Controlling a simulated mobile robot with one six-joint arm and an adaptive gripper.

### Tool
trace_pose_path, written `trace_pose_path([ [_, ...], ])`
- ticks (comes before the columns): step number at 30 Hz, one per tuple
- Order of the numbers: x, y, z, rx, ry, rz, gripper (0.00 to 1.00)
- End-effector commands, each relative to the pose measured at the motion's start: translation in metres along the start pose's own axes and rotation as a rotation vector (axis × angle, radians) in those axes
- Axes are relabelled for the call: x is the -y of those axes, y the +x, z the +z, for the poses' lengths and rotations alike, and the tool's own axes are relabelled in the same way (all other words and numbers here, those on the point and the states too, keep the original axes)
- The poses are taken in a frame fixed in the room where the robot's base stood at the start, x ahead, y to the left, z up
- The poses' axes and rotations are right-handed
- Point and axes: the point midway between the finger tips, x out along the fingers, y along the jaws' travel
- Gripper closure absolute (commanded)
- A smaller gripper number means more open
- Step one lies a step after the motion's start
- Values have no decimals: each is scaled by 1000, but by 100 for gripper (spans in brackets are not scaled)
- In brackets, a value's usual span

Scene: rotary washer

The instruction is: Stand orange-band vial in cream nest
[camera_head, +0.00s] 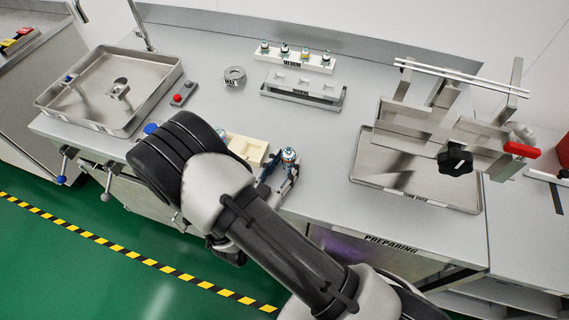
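A vial with a silvery, teal-tinted top (288,156) stands between the fingers of my gripper (279,176), which look closed around it. Its band colour is hidden, so I cannot tell whether it is the orange-band vial. The cream nest (262,149) lies on the bench just left of the gripper. Its right part shows an empty recess; my arm covers much of its left part. A small vial-like top (221,132) shows at the nest's left end, beside my arm.
A white rack (263,57) with several vials stands at the back. In front is a grey metal holder (303,85). A steel basin (150,92) is at left. A metal fixture with a black knob (455,158) stands over a tray (387,187) at right.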

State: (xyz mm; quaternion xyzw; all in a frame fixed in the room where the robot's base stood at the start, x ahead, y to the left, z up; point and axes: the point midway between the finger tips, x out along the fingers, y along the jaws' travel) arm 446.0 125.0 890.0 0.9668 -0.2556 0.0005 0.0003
Motion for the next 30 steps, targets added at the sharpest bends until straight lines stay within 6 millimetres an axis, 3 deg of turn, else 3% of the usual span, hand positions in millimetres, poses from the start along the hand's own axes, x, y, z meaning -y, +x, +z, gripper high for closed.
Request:
trace_pose_path([
  [4, 0, 0, 0, 0, 0, 0, 48],
  [16, 0, 0, -7, 0, 0, 0, 48],
  [30, 1, -93, -5, 0, 0, -6, 48],
])
